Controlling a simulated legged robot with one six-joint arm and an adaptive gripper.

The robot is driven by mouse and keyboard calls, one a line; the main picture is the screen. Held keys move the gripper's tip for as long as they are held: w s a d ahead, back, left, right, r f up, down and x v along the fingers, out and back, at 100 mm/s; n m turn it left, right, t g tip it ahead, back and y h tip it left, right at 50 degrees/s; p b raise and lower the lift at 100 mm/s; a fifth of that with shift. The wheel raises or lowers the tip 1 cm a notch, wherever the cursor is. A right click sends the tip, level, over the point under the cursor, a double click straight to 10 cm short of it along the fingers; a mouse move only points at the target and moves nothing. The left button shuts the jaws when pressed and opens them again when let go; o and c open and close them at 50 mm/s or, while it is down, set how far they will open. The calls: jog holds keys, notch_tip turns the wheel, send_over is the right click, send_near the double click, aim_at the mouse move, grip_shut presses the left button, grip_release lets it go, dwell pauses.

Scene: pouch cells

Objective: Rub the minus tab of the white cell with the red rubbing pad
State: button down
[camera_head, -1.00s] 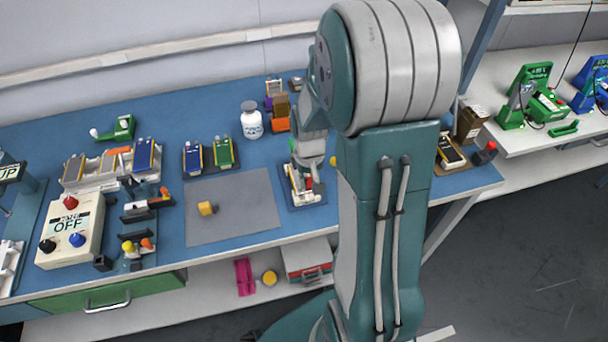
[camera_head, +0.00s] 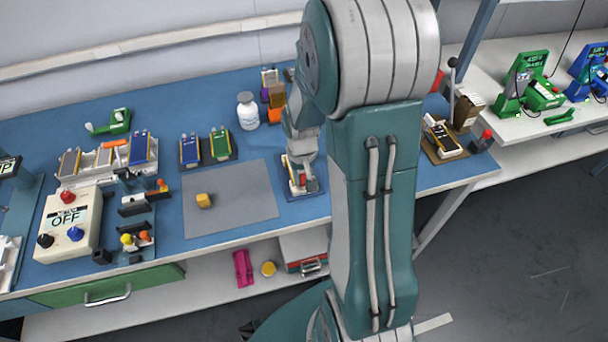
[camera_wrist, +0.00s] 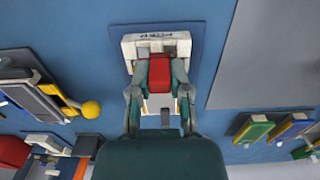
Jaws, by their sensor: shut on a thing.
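My gripper (camera_wrist: 159,88) is shut on the red rubbing pad (camera_wrist: 158,73), with one finger on either side of it. The pad is over or against a white fixture (camera_wrist: 130,48) on a dark blue base plate. A white surface (camera_wrist: 158,103) shows between my fingers; I cannot tell whether it is the white cell or part of the fixture. The minus tab is not distinguishable, and contact with it cannot be judged. In the head view my gripper (camera_head: 299,172) is low over the same fixture, and my arm hides part of it.
A grey mat (camera_head: 240,195) with a yellow block (camera_head: 204,201) lies left of the fixture. Blue (camera_head: 190,150) and green (camera_head: 220,143) cells stand behind it. A cell on a brown board (camera_head: 446,139) is to the right.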

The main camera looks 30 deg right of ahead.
jog(key=shift+a+f, duration=0.2)
jog(key=shift+a, duration=0.15)
jog(key=shift+d+f, duration=0.25)
jog(key=shift+d, duration=0.2)
jog(key=shift+a, duration=0.15)
jog(key=shift+w+a, duration=0.25)
jog(key=shift+a, duration=0.55)
jog(key=shift+s+d, duration=0.2)
jog(key=shift+d, duration=0.45)
